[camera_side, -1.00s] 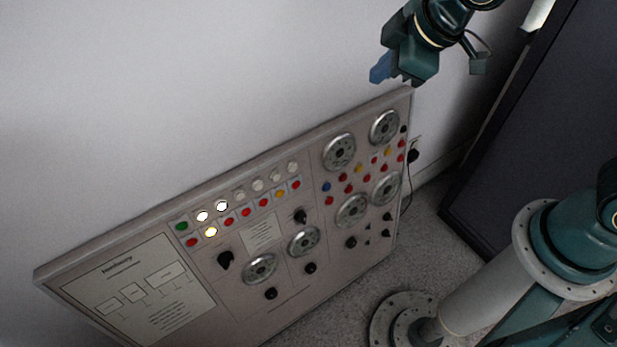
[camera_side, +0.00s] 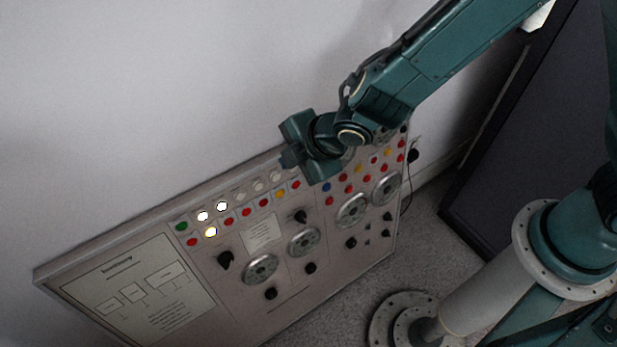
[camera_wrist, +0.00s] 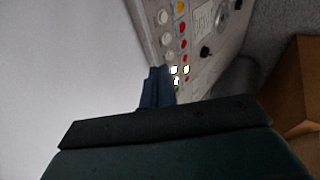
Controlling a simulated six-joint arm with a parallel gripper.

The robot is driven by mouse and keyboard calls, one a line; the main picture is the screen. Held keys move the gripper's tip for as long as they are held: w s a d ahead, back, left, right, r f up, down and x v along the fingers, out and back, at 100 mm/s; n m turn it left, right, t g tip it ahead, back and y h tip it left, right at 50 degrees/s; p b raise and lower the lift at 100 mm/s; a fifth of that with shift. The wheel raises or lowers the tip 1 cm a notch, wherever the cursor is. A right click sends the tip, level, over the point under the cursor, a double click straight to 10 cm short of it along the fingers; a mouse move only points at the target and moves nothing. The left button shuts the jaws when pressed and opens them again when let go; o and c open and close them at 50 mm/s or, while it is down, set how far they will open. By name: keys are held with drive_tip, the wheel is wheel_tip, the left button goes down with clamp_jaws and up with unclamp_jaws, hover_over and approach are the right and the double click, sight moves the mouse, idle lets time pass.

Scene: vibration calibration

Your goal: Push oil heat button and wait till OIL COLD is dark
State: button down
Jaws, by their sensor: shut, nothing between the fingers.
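The control panel (camera_side: 160,235) leans against the wall with rows of buttons and lamps. In its upper row a green button (camera_side: 181,227) is at the left, then two lit white ones (camera_side: 203,216), then several unlit pale ones (camera_side: 257,185). I cannot read which is oil heat or OIL COLD. My gripper (camera_side: 288,160) is shut and empty, near the panel's top edge by the right end of the pale row. In the wrist view its blue fingers (camera_wrist: 158,87) show beside the lit buttons (camera_wrist: 181,71).
Round gauges (camera_side: 260,268) and black knobs (camera_side: 225,259) are on the panel's lower part. More coloured buttons (camera_side: 345,189) and gauges are at its right. A dark cabinet (camera_side: 545,130) stands at the right. The wall left of my gripper is clear.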

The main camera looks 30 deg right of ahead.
sight(240, 196)
drive_tip(key=s+a+f+n+y, duration=0.1)
drive_tip(key=s+a+f+n, duration=0.3)
drive_tip(key=f, duration=0.7)
drive_tip(key=a+n, duration=0.2)
drive_tip(key=a, duration=0.2)
drive_tip(key=shift+f, duration=0.4)
drive_tip(key=w+f, duration=0.1)
drive_tip(key=w, duration=0.7)
drive_tip(key=shift+w+f, duration=0.2)
drive_tip(key=shift+f, duration=0.2)
drive_tip(key=shift+w, duration=0.15)
idle(1.4)
drive_tip(key=shift+w+f, duration=0.1)
drive_tip(key=shift+w, duration=0.15)
drive_tip(key=shift+w, duration=0.45)
idle(1.1)
drive_tip(key=shift+s, duration=0.8)
drive_tip(key=shift+s, duration=0.15)
